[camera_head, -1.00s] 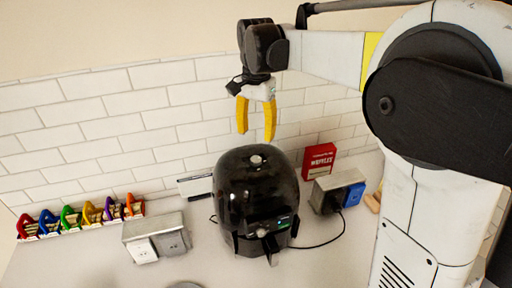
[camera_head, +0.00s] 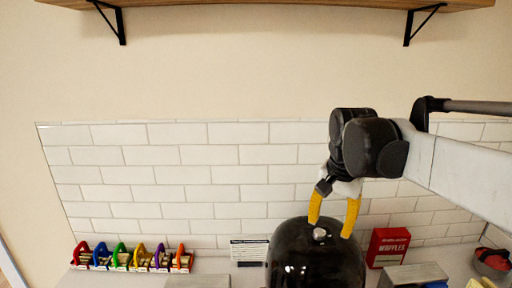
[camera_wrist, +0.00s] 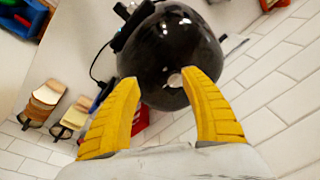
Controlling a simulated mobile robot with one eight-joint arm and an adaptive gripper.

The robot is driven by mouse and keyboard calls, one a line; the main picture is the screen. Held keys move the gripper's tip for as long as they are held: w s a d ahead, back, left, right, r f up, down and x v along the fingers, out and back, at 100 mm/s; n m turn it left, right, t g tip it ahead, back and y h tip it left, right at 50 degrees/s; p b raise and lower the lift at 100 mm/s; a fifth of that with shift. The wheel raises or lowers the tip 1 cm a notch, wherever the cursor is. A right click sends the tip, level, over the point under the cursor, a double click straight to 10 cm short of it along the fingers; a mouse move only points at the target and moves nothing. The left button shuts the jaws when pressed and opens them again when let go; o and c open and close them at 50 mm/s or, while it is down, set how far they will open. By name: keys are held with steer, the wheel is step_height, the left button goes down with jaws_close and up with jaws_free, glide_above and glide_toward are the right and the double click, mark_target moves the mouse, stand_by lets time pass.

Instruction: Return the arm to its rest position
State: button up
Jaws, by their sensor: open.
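My gripper (camera_head: 334,220) has two yellow fingers, spread apart with nothing between them. In the head view it points down over the top of a round black appliance (camera_head: 318,262) with a silver knob. In the wrist view the open fingers (camera_wrist: 165,100) frame the same black appliance (camera_wrist: 165,50), whose knob shows between and beyond the fingertips. I cannot tell how much gap there is between fingertips and lid. My arm reaches in from the right edge of the head view, with its wrist bent down. The appliance's lower part is cut off in the head view.
A red waffle box (camera_head: 387,247) and a grey metal box (camera_head: 414,273) stand right of the appliance. A row of several coloured bag-like items (camera_head: 131,257) stands at the left. A wooden shelf (camera_head: 240,4) hangs above. The white tiled wall (camera_head: 195,175) is close behind.

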steer(key=s+f+n+t+b, duration=0.2)
steer(key=s+f+b, duration=0.4)
steer(key=f, duration=0.5)
steer(key=s+f+n+t+b, duration=0.3)
steer(key=s+f+b, duration=0.4)
steer(key=s+f, duration=0.3)
step_height(320, 180, down, 2)
steer(key=shift+n, duration=0.9)
steer(key=shift+s, duration=0.1)
